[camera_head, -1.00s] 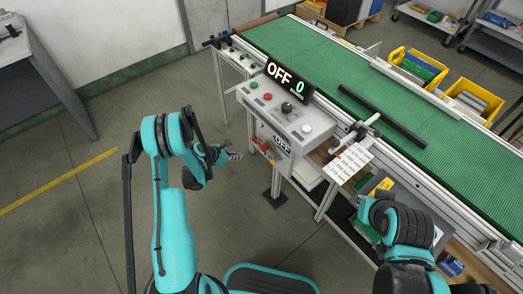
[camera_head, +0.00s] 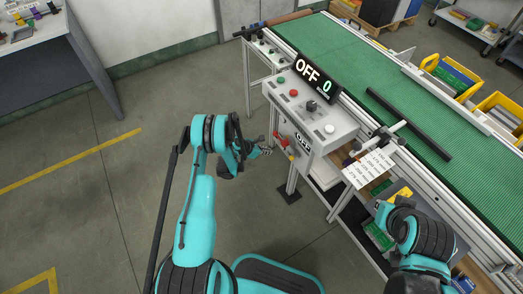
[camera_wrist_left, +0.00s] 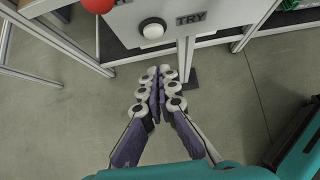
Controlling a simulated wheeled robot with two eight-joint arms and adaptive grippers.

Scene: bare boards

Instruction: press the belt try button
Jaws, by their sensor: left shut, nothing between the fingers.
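The try button is a white round button with a dark collar (camera_wrist_left: 152,30), beside a TRY label on a pale panel at the top of the left wrist view. In the head view a white button (camera_head: 329,129) sits on the front right of the sloped control box (camera_head: 312,117); its label is unreadable there. My left gripper (camera_head: 264,148) is beside the box's lower left side. In the left wrist view its fingers (camera_wrist_left: 159,73) are together and empty, appearing below the button and apart from it. My right arm is at the lower right; its fingers are not visible.
An OFF 0 display (camera_head: 316,78) stands behind the box, next to the green conveyor belt (camera_head: 350,70). Red (camera_head: 293,93) and green buttons and a dark knob (camera_head: 311,105) share the box. A printed sheet (camera_head: 368,168) lies to its right. Floor left of the conveyor is clear.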

